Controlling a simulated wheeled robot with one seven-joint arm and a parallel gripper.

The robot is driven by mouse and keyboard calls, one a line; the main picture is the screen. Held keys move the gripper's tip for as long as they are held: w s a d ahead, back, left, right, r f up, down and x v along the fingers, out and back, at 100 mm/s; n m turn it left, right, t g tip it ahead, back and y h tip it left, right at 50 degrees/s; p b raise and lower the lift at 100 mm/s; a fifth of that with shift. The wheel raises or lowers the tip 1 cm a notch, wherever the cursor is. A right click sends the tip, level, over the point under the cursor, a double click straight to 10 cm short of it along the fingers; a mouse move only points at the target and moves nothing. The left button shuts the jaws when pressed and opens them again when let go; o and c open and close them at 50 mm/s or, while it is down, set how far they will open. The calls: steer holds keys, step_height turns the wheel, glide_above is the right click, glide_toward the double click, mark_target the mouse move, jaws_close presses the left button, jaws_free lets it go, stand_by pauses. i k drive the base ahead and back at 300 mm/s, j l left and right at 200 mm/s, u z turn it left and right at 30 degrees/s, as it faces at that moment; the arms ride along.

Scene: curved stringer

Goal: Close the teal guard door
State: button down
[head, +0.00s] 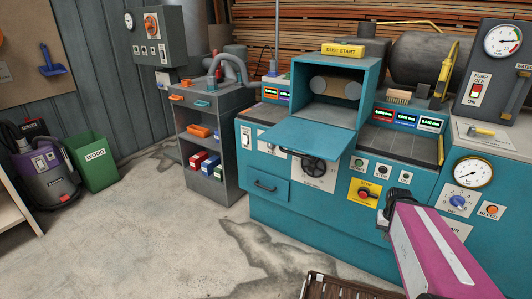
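The teal guard door (310,137) is a flat panel hinged at the lower edge of the teal housing (330,70) on the machine. It is folded down and sticks out toward me, nearly level, so the housing's opening is uncovered.
A black handwheel (313,165) sits just under the door. A yellow stop panel (366,193) is near my gripper. A grey shelf cart (207,140) stands left of the machine. A slatted brown board (345,288) lies at the bottom. The floor at left is mostly clear.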

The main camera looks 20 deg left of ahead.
mark_target(328, 142)
steer(key=k+l+u, duration=0.2)
steer(key=l, duration=0.25)
steer(key=k+l+u, duration=0.2)
steer(key=k+l, duration=0.2)
